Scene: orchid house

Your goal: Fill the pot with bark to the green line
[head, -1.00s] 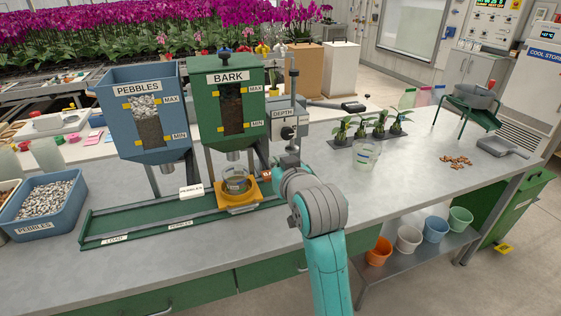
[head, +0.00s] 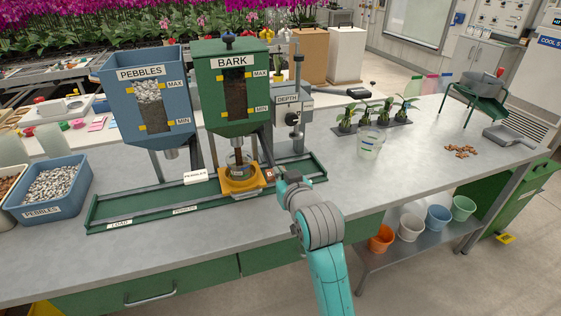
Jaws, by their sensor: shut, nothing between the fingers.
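The clear pot (head: 231,169) sits in a yellow carriage (head: 242,187) under the green BARK hopper (head: 212,104). A brown stream of bark (head: 237,151) runs from the hopper's spout into the pot. The pot is small in view, so I cannot make out its green line or how high the bark stands. My gripper (head: 279,179) is just right of the carriage, at a small brown-red block (head: 269,175) beside it. My wrist hides most of the fingers; they are shut and hold nothing. I cannot tell whether they touch the block.
The carriage stands on a green rail tray (head: 130,213). The blue PEBBLES hopper (head: 133,110) is to the left and the DEPTH gauge (head: 290,112) to the right, behind. A clear beaker (head: 370,142) and potted plants stand further right. The bench front is clear.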

